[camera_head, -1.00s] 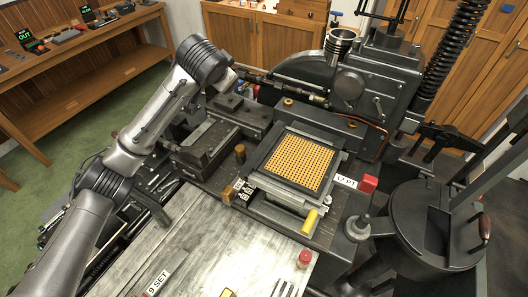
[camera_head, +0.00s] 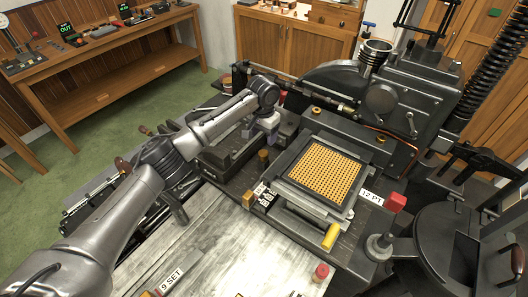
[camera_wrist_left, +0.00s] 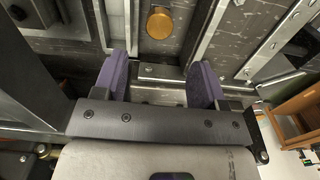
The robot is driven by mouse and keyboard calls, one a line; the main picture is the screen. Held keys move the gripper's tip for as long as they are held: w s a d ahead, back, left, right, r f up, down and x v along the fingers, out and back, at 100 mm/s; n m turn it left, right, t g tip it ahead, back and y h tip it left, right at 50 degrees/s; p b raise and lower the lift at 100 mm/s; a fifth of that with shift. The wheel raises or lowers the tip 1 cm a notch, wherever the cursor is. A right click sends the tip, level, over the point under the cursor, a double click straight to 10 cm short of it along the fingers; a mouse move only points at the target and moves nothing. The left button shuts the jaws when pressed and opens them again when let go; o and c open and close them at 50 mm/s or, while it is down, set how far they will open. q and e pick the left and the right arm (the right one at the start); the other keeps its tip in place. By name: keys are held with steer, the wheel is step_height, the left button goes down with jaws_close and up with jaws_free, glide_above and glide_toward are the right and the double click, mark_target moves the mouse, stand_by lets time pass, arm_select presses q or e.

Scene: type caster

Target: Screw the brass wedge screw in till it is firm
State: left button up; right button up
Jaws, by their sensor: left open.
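My left gripper (camera_head: 262,134) is open, over the dark bed of the casting machine, to the left of the matrix case with its grid of brass cells (camera_head: 325,172). In the left wrist view its two purple finger pads (camera_wrist_left: 160,82) stand apart with nothing between them. A round brass head (camera_wrist_left: 160,22) lies beyond the fingertips, roughly centred between them and apart from them. In the head view an upright brass knob (camera_head: 263,155) stands just below the gripper, and a second brass piece (camera_head: 248,199) is nearer me. I cannot tell for certain which is the wedge screw.
A yellow handle (camera_head: 330,237) and a red knob (camera_head: 397,202) stick up by the matrix case. A round dark pot (camera_head: 457,250) is at the right. The pale metal table (camera_head: 225,250) in front is mostly clear. A wooden bench (camera_head: 110,75) stands far left.

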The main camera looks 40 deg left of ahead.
mark_target(264, 153)
arm_select(q)
step_height(264, 153, down, 8)
steer(key=shift+f+b, duration=0.25)
steer(key=shift+b, duration=0.15)
steer(key=c, duration=0.9)
